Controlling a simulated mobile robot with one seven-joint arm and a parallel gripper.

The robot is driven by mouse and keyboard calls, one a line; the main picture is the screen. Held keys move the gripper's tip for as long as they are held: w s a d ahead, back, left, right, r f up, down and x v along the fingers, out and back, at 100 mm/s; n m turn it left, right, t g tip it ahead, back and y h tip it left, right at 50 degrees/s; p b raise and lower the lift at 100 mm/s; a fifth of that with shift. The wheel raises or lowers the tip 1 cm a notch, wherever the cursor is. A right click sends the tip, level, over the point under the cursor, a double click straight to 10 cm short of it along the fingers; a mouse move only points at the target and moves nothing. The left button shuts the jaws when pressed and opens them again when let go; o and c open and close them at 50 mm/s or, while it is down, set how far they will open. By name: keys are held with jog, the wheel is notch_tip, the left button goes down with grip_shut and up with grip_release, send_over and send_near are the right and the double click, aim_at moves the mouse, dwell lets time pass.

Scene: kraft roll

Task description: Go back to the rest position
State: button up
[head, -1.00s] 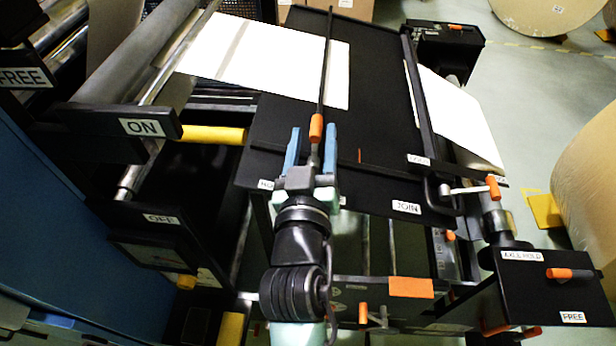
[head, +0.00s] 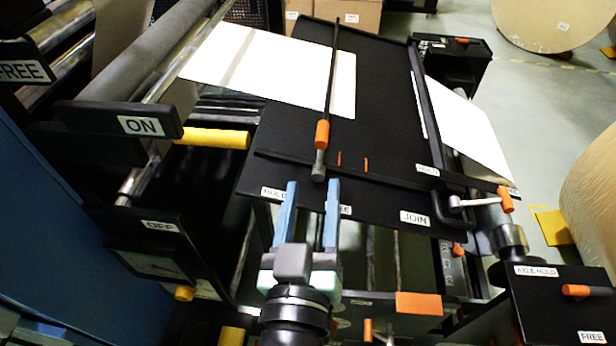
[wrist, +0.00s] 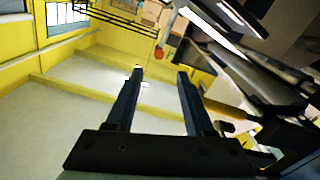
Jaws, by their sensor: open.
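My gripper (head: 306,214) is open and empty in the head view.
White sheets lie at the table's left (head: 270,65) and right (head: 470,130). A lever with an orange knob (head: 505,199) stands at the table's right corner. A black box labelled AXLE HOLD (head: 550,300) is at lower right. Large kraft rolls (head: 590,200) stand at the right.

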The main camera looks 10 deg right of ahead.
jog(key=w+a+r+m+t+y+p, duration=0.1)
jog(key=w+r+t, duration=0.15)
jog(key=r, duration=0.85)
jog(key=w+a+r+t+p, duration=0.1)
jog(key=r+t, duration=0.2)
jog(key=r, duration=0.8)
jog(key=s+a+r+t+y, duration=0.1)
jog(key=s+r+t+y, duration=0.1)
jog(key=r, duration=0.7)
jog(key=s+a+r+n+t+y, duration=0.1)
jog(key=s+r, duration=0.3)
jog(key=r, duration=0.6)
jog(key=shift+a+t+y+p, duration=0.5)
jog(key=shift+a+t, duration=0.15)
jog(key=shift+t, duration=0.1)
jog(key=shift+d, duration=0.1)
